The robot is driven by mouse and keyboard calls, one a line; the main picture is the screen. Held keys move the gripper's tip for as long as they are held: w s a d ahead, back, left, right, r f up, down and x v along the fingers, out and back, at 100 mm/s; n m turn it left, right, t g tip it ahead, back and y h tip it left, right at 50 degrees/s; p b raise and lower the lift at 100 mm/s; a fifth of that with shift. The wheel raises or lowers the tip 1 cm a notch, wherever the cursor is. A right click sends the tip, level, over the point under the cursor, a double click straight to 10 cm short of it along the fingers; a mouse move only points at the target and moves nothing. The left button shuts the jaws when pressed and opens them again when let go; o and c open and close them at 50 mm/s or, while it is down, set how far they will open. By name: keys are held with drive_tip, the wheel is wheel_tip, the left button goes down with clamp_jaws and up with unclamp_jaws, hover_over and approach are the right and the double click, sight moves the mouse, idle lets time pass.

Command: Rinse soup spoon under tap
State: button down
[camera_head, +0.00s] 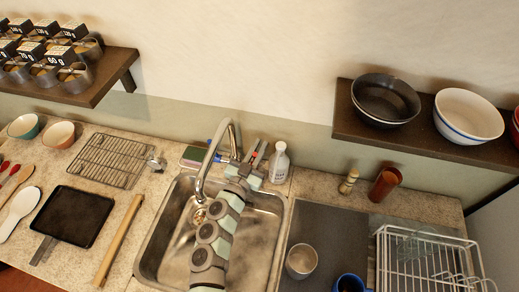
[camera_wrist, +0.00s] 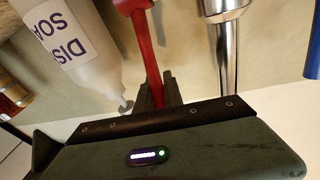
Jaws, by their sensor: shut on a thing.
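My gripper (camera_head: 252,173) reaches over the sink to the base of the tap (camera_head: 207,160). In the wrist view my gripper (camera_wrist: 158,92) is shut on a red utensil (camera_wrist: 148,50). I cannot tell for sure whether this is the soup spoon, as its far end runs out of that view. The red utensil shows small in the head view (camera_head: 263,149), just behind the gripper. The chrome tap stands close beside it in the wrist view (camera_wrist: 228,45). No running water can be made out. The metal sink (camera_head: 262,240) lies below, partly hidden by my arm.
A soap bottle (camera_head: 279,162) stands close to the gripper on the right. A sponge (camera_head: 193,155) lies behind the sink. A metal cup (camera_head: 301,261), blue mug (camera_head: 350,283) and dish rack (camera_head: 425,250) are right.

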drive_tip(key=shift+s+a+f+t+b, duration=0.15)
drive_tip(key=shift+s+t+b, duration=0.2)
drive_tip(key=shift+t+b, duration=0.15)
drive_tip(key=shift+r, duration=0.2)
drive_tip(key=c, duration=1.5)
unclamp_jaws()
drive_tip(key=v, duration=1.1)
